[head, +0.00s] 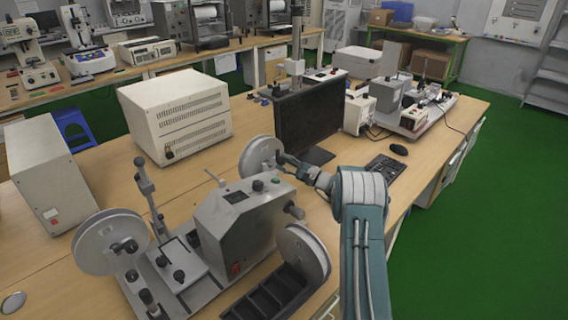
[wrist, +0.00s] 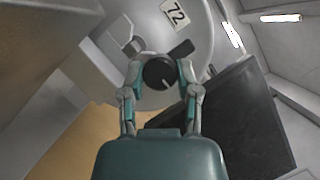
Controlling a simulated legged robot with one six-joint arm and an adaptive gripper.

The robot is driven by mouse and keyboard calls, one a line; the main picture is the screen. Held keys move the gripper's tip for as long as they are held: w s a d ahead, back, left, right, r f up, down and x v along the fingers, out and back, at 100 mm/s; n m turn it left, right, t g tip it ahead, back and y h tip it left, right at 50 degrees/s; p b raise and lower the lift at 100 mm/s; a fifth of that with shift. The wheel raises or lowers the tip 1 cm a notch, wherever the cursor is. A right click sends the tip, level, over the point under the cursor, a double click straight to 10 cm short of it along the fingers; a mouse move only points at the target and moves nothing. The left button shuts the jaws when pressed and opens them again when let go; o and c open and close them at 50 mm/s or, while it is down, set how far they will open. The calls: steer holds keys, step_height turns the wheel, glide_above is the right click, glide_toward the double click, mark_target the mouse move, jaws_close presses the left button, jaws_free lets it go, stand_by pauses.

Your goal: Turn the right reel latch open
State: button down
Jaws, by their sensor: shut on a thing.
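The reel tester (head: 235,215) stands on the bench in the head view. A pale reel (head: 258,150) is at its far end, and another pale reel (head: 100,243) is at the left. My gripper (head: 283,159) is at the far-end reel. In the wrist view, my gripper (wrist: 160,75) has its two fingers on either side of a round black latch knob (wrist: 158,73) at the centre of the reel face (wrist: 205,40). It is shut on the knob. A white line on the knob points down and right. A dark piece (wrist: 181,49) lies beside it.
A third reel (head: 305,254) is at the near right of the tester. A black monitor (head: 310,118) stands close behind my gripper, with a keyboard (head: 385,166) and mouse (head: 399,150) to its right. A beige cabinet (head: 175,115) stands behind. Green floor is open at right.

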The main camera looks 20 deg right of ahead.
steer(key=shift+c, duration=1.9)
jaws_free()
steer(key=shift+f, duration=0.4)
steer(key=shift+o, duration=0.2)
steer(key=shift+d+r, duration=0.1)
steer(key=shift+r, duration=0.1)
steer(key=v, duration=1.2)
